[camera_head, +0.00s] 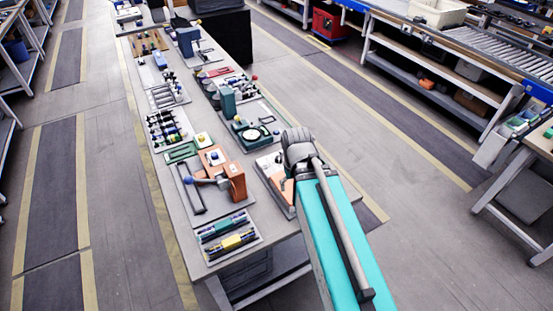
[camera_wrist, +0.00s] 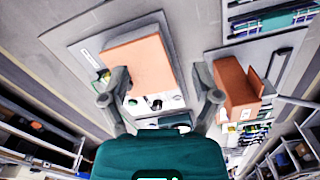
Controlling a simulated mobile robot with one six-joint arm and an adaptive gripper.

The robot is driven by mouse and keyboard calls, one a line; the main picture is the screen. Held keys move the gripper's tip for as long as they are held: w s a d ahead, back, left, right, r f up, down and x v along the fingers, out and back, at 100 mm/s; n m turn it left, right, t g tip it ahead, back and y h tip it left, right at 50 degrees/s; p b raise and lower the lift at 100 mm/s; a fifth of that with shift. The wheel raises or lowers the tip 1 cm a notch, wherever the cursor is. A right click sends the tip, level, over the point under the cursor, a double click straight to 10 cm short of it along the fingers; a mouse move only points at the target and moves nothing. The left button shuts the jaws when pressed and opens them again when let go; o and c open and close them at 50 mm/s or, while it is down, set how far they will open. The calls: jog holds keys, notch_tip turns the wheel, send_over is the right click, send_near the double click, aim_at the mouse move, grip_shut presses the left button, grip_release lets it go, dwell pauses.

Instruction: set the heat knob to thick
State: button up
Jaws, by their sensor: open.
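An orange box-shaped device (camera_wrist: 143,62) on a grey base plate fills the upper middle of the wrist view. A pale panel on its lower side carries small dark round parts (camera_wrist: 157,104); I cannot tell which is the heat knob or read its setting. My gripper (camera_wrist: 161,74) is open, its fingers on either side of the device's lower part, with nothing visibly held. I cannot tell whether a finger touches it. In the head view, the orange device (camera_head: 269,162) is partly hidden behind my arm, and the fingers are hidden.
Another orange device (camera_head: 238,180) with a blue-tipped lever stands to the left on the long table (camera_head: 214,264). A tray of coloured tools (camera_head: 222,248) lies at the near end. Several other fixtures crowd the table farther back. The floor aisle to the right is clear.

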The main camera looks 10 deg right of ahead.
jog(key=w+d+n, duration=0.1)
jog(key=w, duration=0.2)
jog(key=n+b, duration=0.3)
jog(key=n, duration=1.3)
send_over(279, 158)
jog(key=shift+s+f+t, duration=0.15)
jog(key=shift+f, duration=0.6)
jog(key=shift+s+f+t, duration=0.1)
jog(key=shift+f+t, duration=0.05)
jog(key=shift+f, duration=0.55)
jog(key=shift+f, duration=0.15)
jog(key=f+b, duration=1.3)
jog(key=shift+w+f+b, duration=0.25)
jog(key=shift+w+b, duration=0.05)
jog(key=shift+b, duration=0.05)
jog(key=shift+c, duration=0.2)
